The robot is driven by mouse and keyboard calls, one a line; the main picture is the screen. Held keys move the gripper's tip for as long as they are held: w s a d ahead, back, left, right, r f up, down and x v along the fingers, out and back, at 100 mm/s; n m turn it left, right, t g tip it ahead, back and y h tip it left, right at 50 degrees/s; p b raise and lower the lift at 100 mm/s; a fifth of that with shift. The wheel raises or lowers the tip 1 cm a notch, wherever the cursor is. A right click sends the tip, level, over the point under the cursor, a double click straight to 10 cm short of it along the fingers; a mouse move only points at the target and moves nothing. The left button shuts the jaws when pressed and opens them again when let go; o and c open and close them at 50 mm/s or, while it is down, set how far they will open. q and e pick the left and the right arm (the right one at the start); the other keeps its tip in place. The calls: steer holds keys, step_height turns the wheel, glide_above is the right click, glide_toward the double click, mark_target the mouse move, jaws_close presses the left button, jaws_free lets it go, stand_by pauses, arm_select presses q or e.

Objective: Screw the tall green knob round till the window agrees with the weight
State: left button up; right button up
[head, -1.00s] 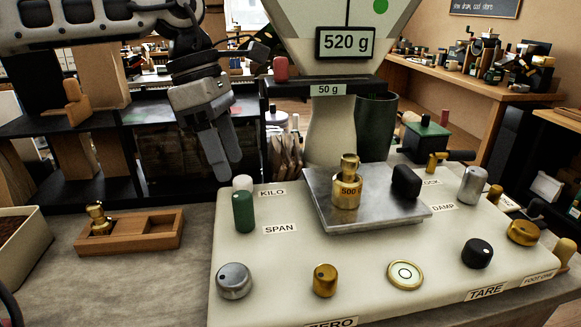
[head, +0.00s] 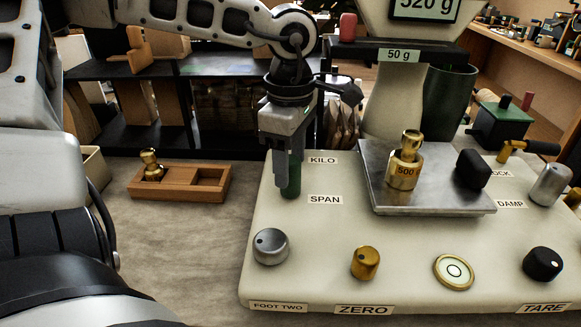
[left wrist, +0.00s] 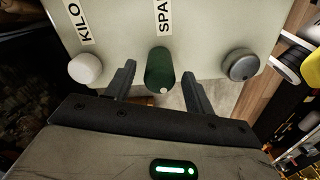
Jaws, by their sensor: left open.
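The tall green knob (head: 292,180) stands by the SPAN label on the cream scale base (head: 315,240). My left gripper (head: 284,186) points down at it, open, hiding most of it in the head view. In the left wrist view the green knob (left wrist: 160,68) stands between the two spread fingers, with gaps on both sides; a pale dot marks its end. The window (head: 425,8) reads 520 g, its top cut off. A brass weight (head: 403,175) marked 500 stands on the steel pan (head: 430,205). My right gripper is out of view.
A black block (head: 473,169) shares the pan. A white knob (left wrist: 85,68) and a silver knob (left wrist: 240,65) flank the green one. A gold knob (head: 365,262), bubble level (head: 453,271) and black knob (head: 543,263) line the front. A wooden tray (head: 205,195) sits left.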

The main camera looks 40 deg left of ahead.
arm_select(q)
steer(key=shift+f, duration=1.1)
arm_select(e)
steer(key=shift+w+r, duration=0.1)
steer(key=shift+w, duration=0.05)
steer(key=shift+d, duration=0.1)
